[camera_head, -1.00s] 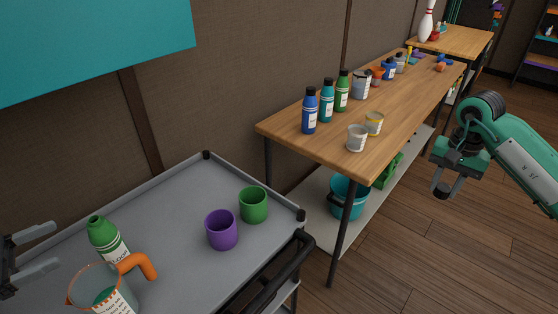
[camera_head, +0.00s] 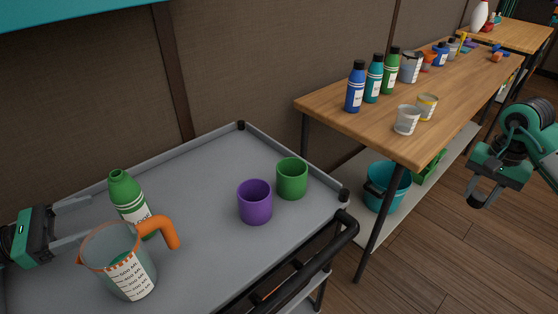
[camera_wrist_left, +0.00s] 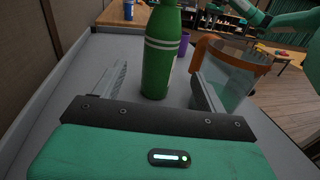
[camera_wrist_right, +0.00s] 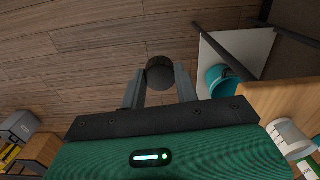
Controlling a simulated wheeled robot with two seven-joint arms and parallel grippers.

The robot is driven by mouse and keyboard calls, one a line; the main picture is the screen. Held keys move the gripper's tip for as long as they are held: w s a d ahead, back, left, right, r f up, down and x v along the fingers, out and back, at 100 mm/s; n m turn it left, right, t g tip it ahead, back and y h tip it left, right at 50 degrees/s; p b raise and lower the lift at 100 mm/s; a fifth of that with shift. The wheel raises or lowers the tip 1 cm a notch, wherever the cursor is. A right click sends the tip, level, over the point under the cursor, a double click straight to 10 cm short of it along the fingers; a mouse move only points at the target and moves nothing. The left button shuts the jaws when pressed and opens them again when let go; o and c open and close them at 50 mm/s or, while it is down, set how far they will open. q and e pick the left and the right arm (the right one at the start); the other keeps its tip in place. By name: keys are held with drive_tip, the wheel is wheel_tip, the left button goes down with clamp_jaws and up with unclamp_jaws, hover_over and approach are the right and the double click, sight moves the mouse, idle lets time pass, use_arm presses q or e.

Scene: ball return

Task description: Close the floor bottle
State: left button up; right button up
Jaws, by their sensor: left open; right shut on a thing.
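The green bottle (camera_head: 128,200) stands upright on the grey cart with its neck open and no cap on it. It also shows in the left wrist view (camera_wrist_left: 160,60). My left gripper (camera_head: 98,216) is open and low beside the bottle, its fingers pointing at it; in the left wrist view the bottle is in line with the gap between the fingers, and I see no grip on it. My right gripper (camera_wrist_right: 161,76) is shut on a dark round cap (camera_wrist_right: 159,68), held over the floor right of the wooden table, far from the bottle.
A clear measuring jug (camera_head: 125,268) with an orange handle stands close in front of the bottle. A purple cup (camera_head: 255,202) and a green cup (camera_head: 292,178) are further right on the cart (camera_head: 215,155). The wooden table (camera_head: 340,105) holds several capped bottles and cans.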

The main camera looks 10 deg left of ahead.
drive_tip(key=shift+r, duration=0.1)
use_arm(q)
approach(144, 198)
drive_tip(key=x, duration=0.3)
drive_tip(key=shift+w, duration=0.3)
use_arm(e)
drive_tip(key=shift+r, duration=0.1)
use_arm(q)
drive_tip(key=shift+w+d, duration=0.1)
drive_tip(key=shift+d, duration=0.1)
drive_tip(key=shift+p+x, duration=0.4)
drive_tip(key=shift+x, duration=2.25)
use_arm(e)
drive_tip(key=shift+r, duration=0.25)
use_arm(q)
drive_tip(key=shift+f, duration=0.15)
drive_tip(key=c, duration=1.1)
drive_tip(key=shift+o, duration=0.2)
